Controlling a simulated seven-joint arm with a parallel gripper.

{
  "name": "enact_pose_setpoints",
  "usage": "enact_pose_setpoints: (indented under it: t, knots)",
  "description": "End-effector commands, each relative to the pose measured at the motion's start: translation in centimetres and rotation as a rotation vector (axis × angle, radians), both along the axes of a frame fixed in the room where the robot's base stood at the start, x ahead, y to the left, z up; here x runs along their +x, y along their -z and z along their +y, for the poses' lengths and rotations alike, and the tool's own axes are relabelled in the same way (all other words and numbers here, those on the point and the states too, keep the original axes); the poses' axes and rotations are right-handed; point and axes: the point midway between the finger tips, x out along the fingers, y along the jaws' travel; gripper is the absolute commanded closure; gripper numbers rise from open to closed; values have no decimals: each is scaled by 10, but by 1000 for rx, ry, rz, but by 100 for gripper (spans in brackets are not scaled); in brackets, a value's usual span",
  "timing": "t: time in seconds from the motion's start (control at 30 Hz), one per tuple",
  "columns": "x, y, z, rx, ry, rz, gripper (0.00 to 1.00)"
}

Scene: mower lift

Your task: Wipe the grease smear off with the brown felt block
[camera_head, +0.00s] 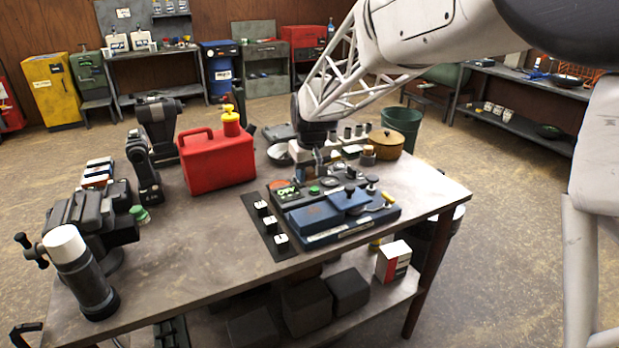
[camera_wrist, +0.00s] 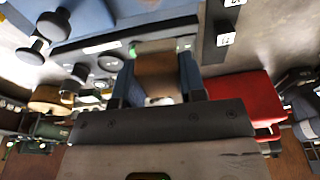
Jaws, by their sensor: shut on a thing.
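My gripper (camera_wrist: 160,72) is shut on the brown felt block (camera_wrist: 160,78), which sits between its two blue-grey fingers in the wrist view. In the head view my gripper (camera_head: 320,168) points down behind the blue control unit (camera_head: 350,205) on the bench. The block is too small and too hidden there to make out. I cannot tell whether the block touches a surface. I cannot make out the grease smear in either view; the arm and gripper hide part of the area around the unit.
A red fuel can (camera_head: 215,160) with a yellow cap stands left of my gripper. Knobs and a black strip with white labelled switches (camera_head: 268,220) crowd the unit. A round tan pot (camera_head: 386,144) stands behind right.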

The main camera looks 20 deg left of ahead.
Motion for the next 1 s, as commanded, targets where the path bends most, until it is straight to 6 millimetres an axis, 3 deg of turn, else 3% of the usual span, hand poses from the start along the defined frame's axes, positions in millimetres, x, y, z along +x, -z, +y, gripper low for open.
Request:
enact_pose_setpoints:
  t: [0.9, 1.0]
  knots:
    - [0, 81, 0, -1, 0, 1, 84]
    - [-8, 77, -8, 0, 1, 0, 88]
